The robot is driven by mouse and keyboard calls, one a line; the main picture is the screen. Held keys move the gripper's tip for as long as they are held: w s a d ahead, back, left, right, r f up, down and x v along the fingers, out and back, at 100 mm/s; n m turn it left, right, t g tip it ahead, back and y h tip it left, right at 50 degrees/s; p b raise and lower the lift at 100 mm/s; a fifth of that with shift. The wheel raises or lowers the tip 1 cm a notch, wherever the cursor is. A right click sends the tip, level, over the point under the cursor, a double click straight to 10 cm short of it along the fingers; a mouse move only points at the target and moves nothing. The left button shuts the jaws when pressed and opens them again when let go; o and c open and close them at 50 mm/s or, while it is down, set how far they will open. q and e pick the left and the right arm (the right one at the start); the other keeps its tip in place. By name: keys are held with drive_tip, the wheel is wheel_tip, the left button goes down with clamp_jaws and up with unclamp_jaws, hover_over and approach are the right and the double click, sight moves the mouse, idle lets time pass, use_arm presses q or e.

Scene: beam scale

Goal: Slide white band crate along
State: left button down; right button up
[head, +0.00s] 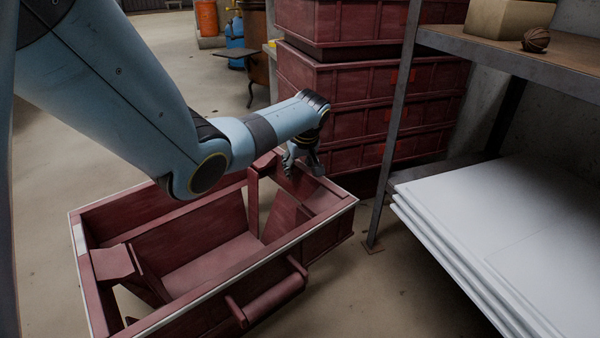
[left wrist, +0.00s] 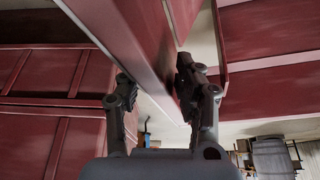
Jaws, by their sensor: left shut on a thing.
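The dark red white band crate (head: 327,238), with a pale band along its top rim, stands on the floor in the head view. It is open at the top, with slanted boards inside and a handle bar (head: 268,301) on its near side. My left gripper (head: 303,164) is at the crate's far wall, close to its far right corner. In the left wrist view the fingers (left wrist: 157,95) straddle the wall and rim (left wrist: 130,38) of the crate, one on each side, shut on it. My right gripper is not in view.
A stack of red crates (head: 345,100) stands just behind the far wall. A metal shelf rack (head: 390,130) on the right holds white sheets (head: 510,225) low down, with a post near the crate's right corner. The floor (head: 50,150) to the left is open.

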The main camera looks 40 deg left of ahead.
use_arm(q)
drive_tip(key=w+a+b, duration=0.2)
drive_tip(key=w+a, duration=0.1)
drive_tip(key=a, duration=0.2)
drive_tip(key=shift+a+b, duration=0.3)
drive_tip(key=shift+b, duration=0.05)
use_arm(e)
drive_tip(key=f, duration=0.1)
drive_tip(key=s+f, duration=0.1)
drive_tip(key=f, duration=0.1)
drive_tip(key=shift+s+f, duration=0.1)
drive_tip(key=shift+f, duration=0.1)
use_arm(q)
drive_tip(key=shift+r, duration=0.1)
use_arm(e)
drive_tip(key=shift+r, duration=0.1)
